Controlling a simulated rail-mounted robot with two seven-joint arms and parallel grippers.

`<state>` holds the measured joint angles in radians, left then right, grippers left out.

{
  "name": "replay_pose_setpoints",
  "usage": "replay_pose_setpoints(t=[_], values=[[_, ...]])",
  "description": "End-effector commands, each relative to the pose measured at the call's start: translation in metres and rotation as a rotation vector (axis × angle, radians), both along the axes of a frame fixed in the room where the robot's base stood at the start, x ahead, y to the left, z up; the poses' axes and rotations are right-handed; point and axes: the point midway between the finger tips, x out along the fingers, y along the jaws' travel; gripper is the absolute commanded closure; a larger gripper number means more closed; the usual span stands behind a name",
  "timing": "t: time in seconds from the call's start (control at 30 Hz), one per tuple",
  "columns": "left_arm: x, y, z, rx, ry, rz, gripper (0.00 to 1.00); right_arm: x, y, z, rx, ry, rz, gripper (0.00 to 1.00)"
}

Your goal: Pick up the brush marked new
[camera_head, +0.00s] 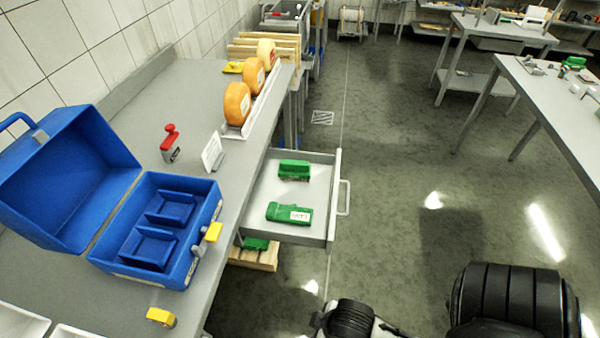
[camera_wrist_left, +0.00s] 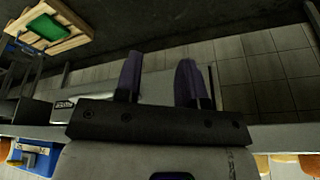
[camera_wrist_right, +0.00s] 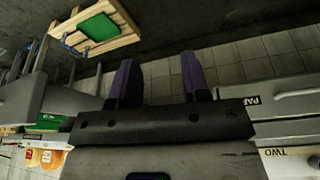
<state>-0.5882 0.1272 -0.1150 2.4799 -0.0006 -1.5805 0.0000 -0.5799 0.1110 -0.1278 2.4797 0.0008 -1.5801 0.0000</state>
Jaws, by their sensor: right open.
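Two green brushes lie in the open drawer (camera_head: 322,192). The far green brush (camera_head: 294,167) shows brown bristles along its near side. The near green brush (camera_head: 282,211) lies flat with a white label on its right end. The writing on the label is too small to read, so I cannot tell which brush is marked new. My left gripper (camera_wrist_left: 160,78) is open and empty in the left wrist view. My right gripper (camera_wrist_right: 158,78) is open and empty in the right wrist view. Neither gripper shows over the drawer in the head view.
A blue open case (camera_head: 190,275) stands on the grey bench (camera_head: 160,85). Cheese wheels (camera_head: 237,104), a white sign (camera_head: 212,152) and a red-handled tool (camera_head: 169,142) stand behind it. A wooden pallet (camera_head: 262,262) sits below the drawer. The floor right of the drawer is clear.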

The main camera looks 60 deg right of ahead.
Motion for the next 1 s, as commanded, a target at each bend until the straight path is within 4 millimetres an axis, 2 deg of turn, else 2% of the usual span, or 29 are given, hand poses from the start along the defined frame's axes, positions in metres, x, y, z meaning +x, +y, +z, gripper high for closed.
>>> replay_pose_setpoints(t=[0.47, 0.63, 0.83, 0.93, 1.0], values=[[0.003, -0.005, 0.002, -0.014, -0.008, 0.002, 0.63, 0.0, -0.007, 0.0, -0.019, -0.001, 0.002, 0.57], [0.003, -0.006, 0.002, -0.017, -0.009, 0.004, 0.63, 0.0, -0.007, 0.0, -0.019, -0.002, 0.002, 0.43], [0.003, -0.006, 0.002, -0.015, -0.009, 0.004, 0.63, 0.001, -0.006, 0.0, -0.014, -0.002, 0.0, 0.43], [0.003, -0.005, 0.0, -0.014, -0.009, 0.003, 0.63, 0.009, -0.004, 0.003, -0.008, -0.023, -0.005, 0.43], [0.003, -0.005, -0.002, -0.013, -0.008, 0.001, 0.63, 0.023, -0.005, 0.007, -0.01, -0.059, -0.004, 0.43]])
